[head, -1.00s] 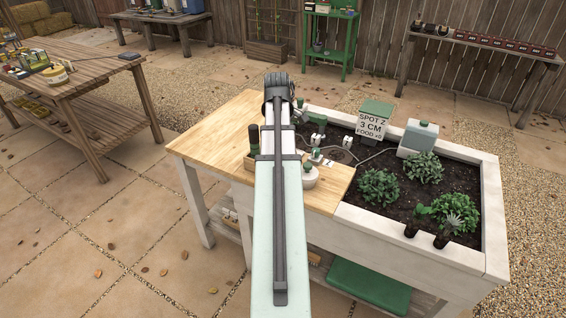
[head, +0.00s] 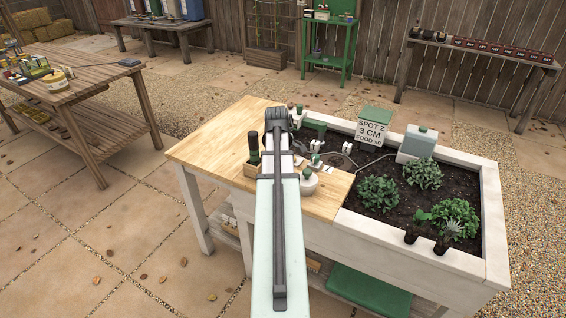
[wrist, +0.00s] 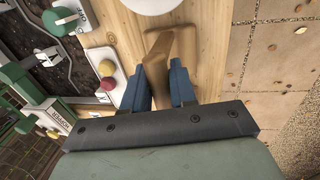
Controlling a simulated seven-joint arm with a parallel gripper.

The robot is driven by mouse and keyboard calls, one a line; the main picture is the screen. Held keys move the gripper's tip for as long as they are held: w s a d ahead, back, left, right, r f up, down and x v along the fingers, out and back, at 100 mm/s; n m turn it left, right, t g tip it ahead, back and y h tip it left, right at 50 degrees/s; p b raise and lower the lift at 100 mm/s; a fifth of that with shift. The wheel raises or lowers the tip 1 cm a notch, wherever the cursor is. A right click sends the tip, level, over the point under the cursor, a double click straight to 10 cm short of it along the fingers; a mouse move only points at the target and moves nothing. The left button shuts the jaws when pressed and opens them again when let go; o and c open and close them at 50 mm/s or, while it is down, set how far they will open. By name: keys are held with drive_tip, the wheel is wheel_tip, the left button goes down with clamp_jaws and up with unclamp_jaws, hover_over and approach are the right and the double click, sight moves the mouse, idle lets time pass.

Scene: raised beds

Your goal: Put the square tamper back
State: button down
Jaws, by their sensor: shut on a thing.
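A light-brown wooden piece (wrist: 172,58), which looks like the square tamper, is held between the blue fingers of my gripper (wrist: 162,84) in the wrist view. The gripper is shut on it, over the pale wooden worktop (wrist: 212,40). The piece has a wider part showing beyond the fingertips; I cannot tell whether it touches the worktop. In the head view my arm hides the gripper and the piece. No empty place for the tamper can be made out clearly.
A white panel with a red knob (wrist: 107,68) and a yellow knob (wrist: 107,84) is close left of the fingers. A white round object (wrist: 150,4) lies ahead. The planter (head: 400,228) is at right.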

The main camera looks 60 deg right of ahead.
drive_tip(key=c, duration=0.9)
unclamp_jaws()
drive_tip(key=shift+f, duration=0.1)
wheel_tip(320, 180, up, 12)
drive_tip(key=a, duration=0.2)
drive_tip(key=shift+a, duration=0.15)
